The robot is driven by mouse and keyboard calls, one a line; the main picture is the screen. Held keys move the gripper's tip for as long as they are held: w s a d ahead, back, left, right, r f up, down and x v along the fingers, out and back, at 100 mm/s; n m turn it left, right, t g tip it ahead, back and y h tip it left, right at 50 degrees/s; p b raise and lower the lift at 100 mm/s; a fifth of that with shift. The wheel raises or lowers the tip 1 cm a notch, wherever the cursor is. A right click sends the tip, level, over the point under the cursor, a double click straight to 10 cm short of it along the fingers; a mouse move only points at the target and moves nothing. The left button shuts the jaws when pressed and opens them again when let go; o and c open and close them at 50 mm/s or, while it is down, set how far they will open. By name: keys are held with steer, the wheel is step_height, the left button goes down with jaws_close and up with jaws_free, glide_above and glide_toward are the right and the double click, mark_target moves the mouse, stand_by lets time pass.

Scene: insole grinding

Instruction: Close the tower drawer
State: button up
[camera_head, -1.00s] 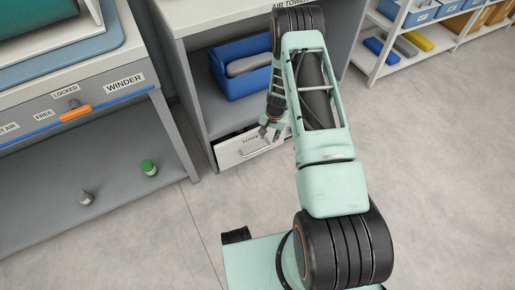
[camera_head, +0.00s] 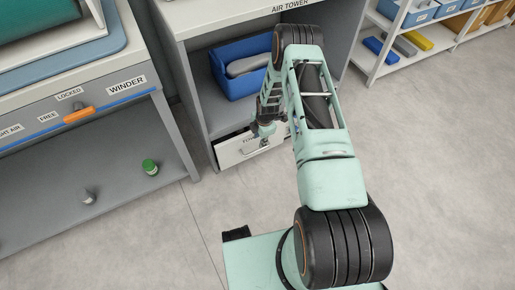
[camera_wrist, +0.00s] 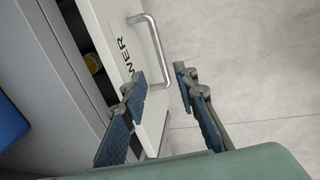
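The tower drawer (camera_head: 228,153) is at the bottom of the air tower cabinet. Its white labelled front also fills the middle of the wrist view (camera_wrist: 110,20), with a metal bar handle (camera_wrist: 158,42). In the wrist view the drawer stands partly open, with a gap behind its front. My gripper (camera_wrist: 161,80) is open, its two fingers apart. The left finger overlaps the drawer front and the right finger is over the floor, with the handle's lower end near the gap between them. I cannot tell whether a finger touches the drawer. The head view shows my gripper (camera_head: 264,141) at the drawer front.
A blue bin (camera_head: 232,88) with a grey item sits on the shelf above the drawer. A yellow object (camera_wrist: 92,62) shows inside the drawer. The winder bench (camera_head: 165,125) stands at left, with a green-capped item (camera_head: 150,167) on its lower shelf. Floor (camera_head: 440,180) at right is clear.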

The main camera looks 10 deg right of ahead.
mark_target(257, 150)
steer(key=f+b, duration=0.1)
steer(key=f, duration=0.2)
steer(key=w+f+b, duration=0.1)
steer(key=f, duration=0.3)
steer(key=w+f+b, duration=0.1)
steer(key=f, duration=0.2)
steer(key=shift+a+f, duration=0.25)
steer(key=shift+f, duration=0.05)
jaws_close()
